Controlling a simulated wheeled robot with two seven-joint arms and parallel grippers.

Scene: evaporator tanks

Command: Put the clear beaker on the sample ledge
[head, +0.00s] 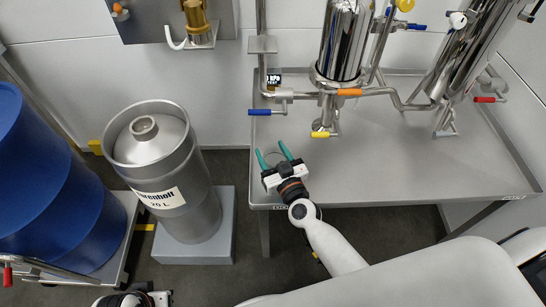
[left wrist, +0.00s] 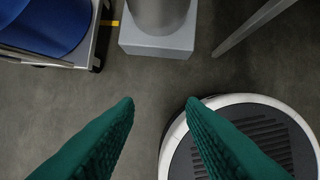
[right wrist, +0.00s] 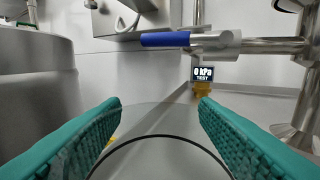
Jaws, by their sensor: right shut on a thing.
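My right gripper (head: 271,149) is shut on the clear beaker (head: 273,157), near the left front corner of the steel table. In the right wrist view, the beaker's curved rim (right wrist: 160,137) shows between the two green fingers. The beaker is see-through and its base is hard to make out, so I cannot tell whether it touches the table. A small flat plate (head: 262,44) on the upright pipe may be the sample ledge; I cannot tell for sure. My left gripper (left wrist: 160,101) is open and empty above the floor.
The steel table (head: 400,170) has bare room at its front. Pipes with a blue handle (head: 266,112) and a yellow handle (head: 320,134) stand behind the beaker. A small gauge (right wrist: 203,74) reads 0 kPa. A steel keg (head: 165,170) and blue drums (head: 50,190) stand left.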

